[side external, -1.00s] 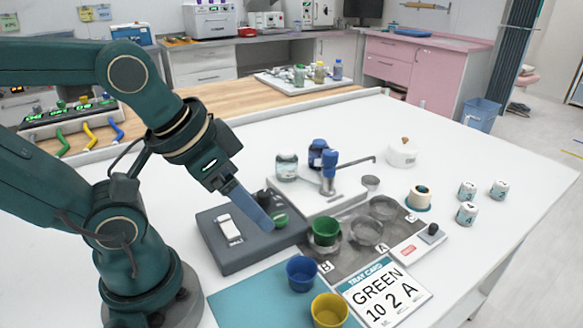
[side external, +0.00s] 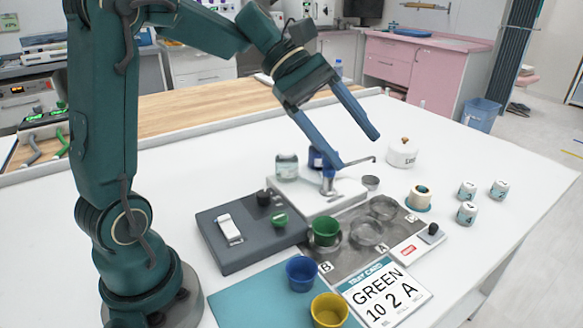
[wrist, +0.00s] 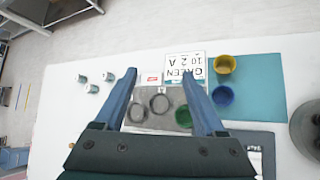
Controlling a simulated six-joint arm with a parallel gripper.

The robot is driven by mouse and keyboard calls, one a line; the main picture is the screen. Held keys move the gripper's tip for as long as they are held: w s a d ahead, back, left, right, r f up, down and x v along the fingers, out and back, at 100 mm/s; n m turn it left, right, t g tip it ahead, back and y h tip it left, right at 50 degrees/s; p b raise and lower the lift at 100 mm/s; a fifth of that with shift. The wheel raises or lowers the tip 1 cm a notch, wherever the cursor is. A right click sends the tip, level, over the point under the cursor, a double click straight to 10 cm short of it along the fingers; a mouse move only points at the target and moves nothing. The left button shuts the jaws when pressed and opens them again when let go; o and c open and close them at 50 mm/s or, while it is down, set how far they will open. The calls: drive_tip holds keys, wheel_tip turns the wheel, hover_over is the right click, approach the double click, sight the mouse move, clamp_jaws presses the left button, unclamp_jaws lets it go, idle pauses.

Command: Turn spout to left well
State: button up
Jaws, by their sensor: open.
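My gripper (side external: 358,151) is open and empty above the tap; one finger overlaps the tap top in the picture, and contact cannot be told. In the wrist view my gripper (wrist: 160,73) has spread fingers, and the spout cannot be made out. The grey plate (side external: 345,262) has round wells: a bare middle well (side external: 366,234), a bare far well (side external: 384,208), and one holding a green cup (side external: 325,231).
A card (side external: 386,294) reads GREEN 10 2 A. Blue (side external: 301,273) and yellow (side external: 329,311) cups stand at the front. Jars (side external: 287,166), a white lidded pot (side external: 401,154) and a dark grey box (side external: 235,250) surround the tap.

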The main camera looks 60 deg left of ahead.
drive_tip(key=w+a+f+n+t+h, duration=0.1)
drive_tip(key=w+a+f+n+t, duration=0.15)
drive_tip(key=a+f+n, duration=0.45)
drive_tip(key=w+a+f+n+t+h, duration=0.1)
drive_tip(key=w+a+f+n+t, duration=0.2)
drive_tip(key=a, duration=0.7)
drive_tip(key=shift+g+y, duration=0.3)
drive_tip(key=shift+g, duration=0.15)
drive_tip(key=shift+w+x, duration=0.3)
drive_tip(key=shift+x, duration=2.3)
drive_tip(key=shift+a+r, duration=0.2)
clamp_jaws()
